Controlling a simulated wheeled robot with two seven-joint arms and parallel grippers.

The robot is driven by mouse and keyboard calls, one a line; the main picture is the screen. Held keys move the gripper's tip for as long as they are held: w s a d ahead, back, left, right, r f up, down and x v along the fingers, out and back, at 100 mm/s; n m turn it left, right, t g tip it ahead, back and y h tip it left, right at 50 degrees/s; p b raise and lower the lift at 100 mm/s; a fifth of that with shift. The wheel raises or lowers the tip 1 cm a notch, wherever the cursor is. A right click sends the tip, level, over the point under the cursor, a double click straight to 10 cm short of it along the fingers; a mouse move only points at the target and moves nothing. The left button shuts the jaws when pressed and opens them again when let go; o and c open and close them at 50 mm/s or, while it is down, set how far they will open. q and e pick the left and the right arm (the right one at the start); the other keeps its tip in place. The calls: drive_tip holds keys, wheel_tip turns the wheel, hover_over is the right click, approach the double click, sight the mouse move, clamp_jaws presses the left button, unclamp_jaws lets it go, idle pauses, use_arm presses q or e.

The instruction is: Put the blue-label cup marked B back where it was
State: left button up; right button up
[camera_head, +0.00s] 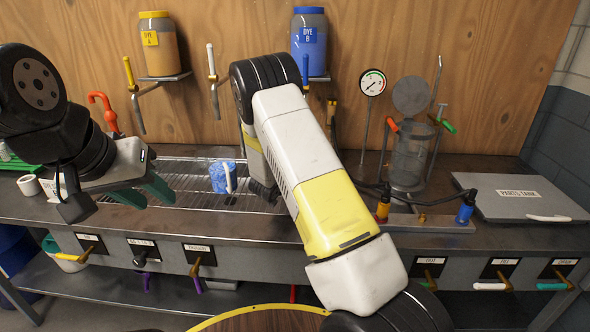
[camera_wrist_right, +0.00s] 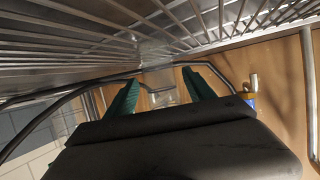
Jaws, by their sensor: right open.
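A blue-patterned cup (camera_head: 219,178) with a white handle stands on the wire rack (camera_head: 185,200), left of my right forearm. I cannot read a letter on it. My left gripper (camera_head: 155,200) has its green fingers apart and empty, over the rack's left part, left of the cup and not touching it. My right gripper is mostly hidden behind my own arm in the head view, just right of the cup. In the right wrist view, my right gripper (camera_wrist_right: 160,80) is open, its green fingers apart, with no cup seen between them.
Dye jars A (camera_head: 158,48) and B (camera_head: 309,42) sit on wall shelves at the back. A glass vessel (camera_head: 408,157) and a gauge (camera_head: 372,83) stand right of my arm. The parts tank (camera_head: 525,197) is far right. Levers line the counter front.

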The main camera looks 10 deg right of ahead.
drive_tip(key=v, duration=0.6)
drive_tip(key=shift+s+a+r, duration=0.2)
drive_tip(key=shift+s, duration=0.05)
drive_tip(key=shift+a+r, duration=0.2)
drive_tip(key=shift+r, duration=0.15)
drive_tip(key=s+a+r+n+y, duration=0.1)
drive_tip(key=s+a+r+y, duration=0.1)
drive_tip(key=s+r+y, duration=0.3)
drive_tip(key=s+a+r+n+g+y, duration=0.1)
drive_tip(key=s+a+r+n+y, duration=0.15)
drive_tip(key=r, duration=0.55)
drive_tip(key=s+a+r+n+y, duration=0.1)
drive_tip(key=s+a+r+y, duration=0.25)
drive_tip(key=r, duration=0.25)
drive_tip(key=s+d+r+n+g, duration=0.1)
drive_tip(key=s+d+n, duration=0.1)
drive_tip(key=s, duration=1)
drive_tip(key=s+d+r+n+g, duration=0.2)
drive_tip(key=s+d, duration=0.2)
drive_tip(key=s, duration=0.9)
drive_tip(key=shift+s+g, duration=0.2)
drive_tip(key=shift+g, duration=0.1)
